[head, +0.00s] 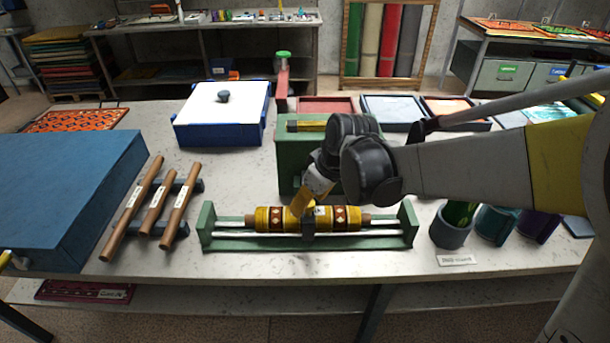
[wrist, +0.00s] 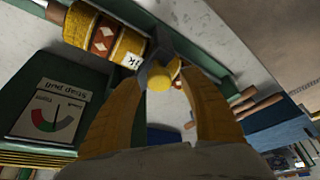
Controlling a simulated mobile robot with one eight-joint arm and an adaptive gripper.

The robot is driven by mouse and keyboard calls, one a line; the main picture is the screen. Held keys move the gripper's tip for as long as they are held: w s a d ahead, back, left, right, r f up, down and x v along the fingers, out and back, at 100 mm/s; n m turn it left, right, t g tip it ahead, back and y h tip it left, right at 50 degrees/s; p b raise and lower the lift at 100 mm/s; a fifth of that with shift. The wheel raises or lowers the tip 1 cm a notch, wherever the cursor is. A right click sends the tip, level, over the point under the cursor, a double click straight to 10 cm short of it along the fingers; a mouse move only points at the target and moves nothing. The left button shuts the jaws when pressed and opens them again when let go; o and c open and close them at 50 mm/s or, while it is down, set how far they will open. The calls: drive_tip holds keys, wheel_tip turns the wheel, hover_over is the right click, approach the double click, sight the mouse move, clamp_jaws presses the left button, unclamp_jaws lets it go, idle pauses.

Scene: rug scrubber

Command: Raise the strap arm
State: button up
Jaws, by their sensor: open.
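A yellow patterned roll (head: 345,217) lies across a green stand (head: 208,226) in the head view; it also shows at the upper left of the wrist view (wrist: 105,38). The strap arm (head: 308,228) is a dark grey piece across the roll's middle. In the wrist view the strap arm (wrist: 150,72) ends in a yellow knob (wrist: 159,79). My gripper (head: 303,203) is just above the roll's middle. In the wrist view my gripper (wrist: 160,82) has its yellow fingers apart, one on each side of the knob. I cannot tell whether they touch it.
A green box (head: 288,165) stands behind the stand; its strap pull dial (wrist: 48,110) shows in the wrist view. Wooden rollers (head: 155,208) and a blue block (head: 70,195) are at left. Cups (head: 452,228) stand at right.

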drive_tip(key=shift+f, duration=0.3)
clamp_jaws()
drive_tip(key=shift+w+r, duration=0.15)
